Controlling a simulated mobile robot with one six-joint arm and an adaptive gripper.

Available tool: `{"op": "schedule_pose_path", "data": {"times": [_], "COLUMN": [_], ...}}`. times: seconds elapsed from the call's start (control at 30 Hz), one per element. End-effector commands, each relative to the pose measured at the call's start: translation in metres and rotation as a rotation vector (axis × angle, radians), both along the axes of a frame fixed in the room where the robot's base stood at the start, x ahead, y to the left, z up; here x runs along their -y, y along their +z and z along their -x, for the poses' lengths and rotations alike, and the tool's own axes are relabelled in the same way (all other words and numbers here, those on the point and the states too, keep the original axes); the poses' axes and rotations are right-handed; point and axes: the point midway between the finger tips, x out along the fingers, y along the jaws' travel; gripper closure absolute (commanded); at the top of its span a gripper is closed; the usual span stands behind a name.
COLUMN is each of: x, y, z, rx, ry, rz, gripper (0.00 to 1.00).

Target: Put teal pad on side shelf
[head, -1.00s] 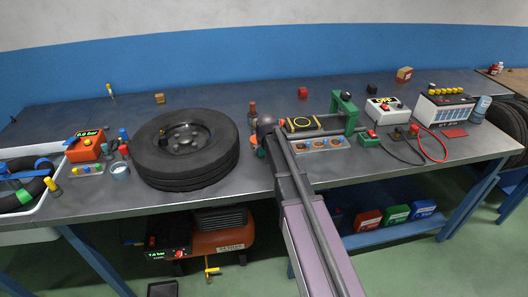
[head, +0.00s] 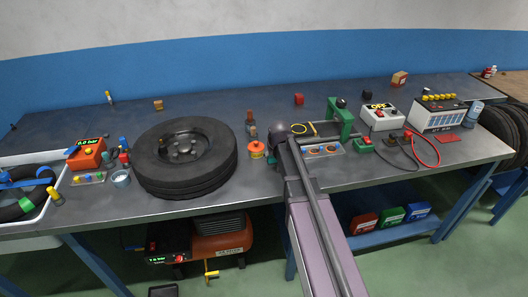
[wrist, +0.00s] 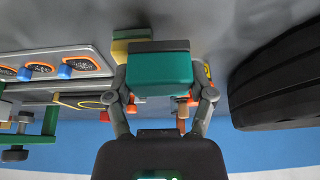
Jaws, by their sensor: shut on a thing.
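The teal pad (wrist: 158,70) is a block with a teal face and a dark grey edge, seen in the wrist view. My gripper (wrist: 160,100) is shut on it, with a finger at each side. A wooden surface (head: 512,82) with small red jars stands at the far right, past the bench. A low blue shelf (head: 385,237) under the bench carries red, green and blue cases. I cannot tell which of these is the side shelf.
The grey bench (head: 225,98) holds a large tyre (head: 185,155), an orange tin (head: 257,149), a green clamp frame (head: 341,117), a charger (head: 381,116) and a battery (head: 438,114). A red cable (head: 427,152) loops near the right front. The back strip is mostly clear.

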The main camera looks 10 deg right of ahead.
Motion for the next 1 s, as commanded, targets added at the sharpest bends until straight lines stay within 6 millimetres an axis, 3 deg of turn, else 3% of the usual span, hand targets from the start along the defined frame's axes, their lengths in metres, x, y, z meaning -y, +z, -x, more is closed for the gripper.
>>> {"op": "schedule_pose_path", "data": {"times": [0.1,0.4,0.63,1.0], "x": [0.017,0.046,0.055,0.056], "y": [0.004,0.008,0.009,0.009], "z": [0.027,0.064,0.074,0.075], "rx": [0.0,0.0,0.0,0.0], "ry": [-0.002,-0.002,0.0,0.0], "rz": [0.0,0.0,0.001,0.0], "gripper": [0.84,0.84,0.84,0.84]}}
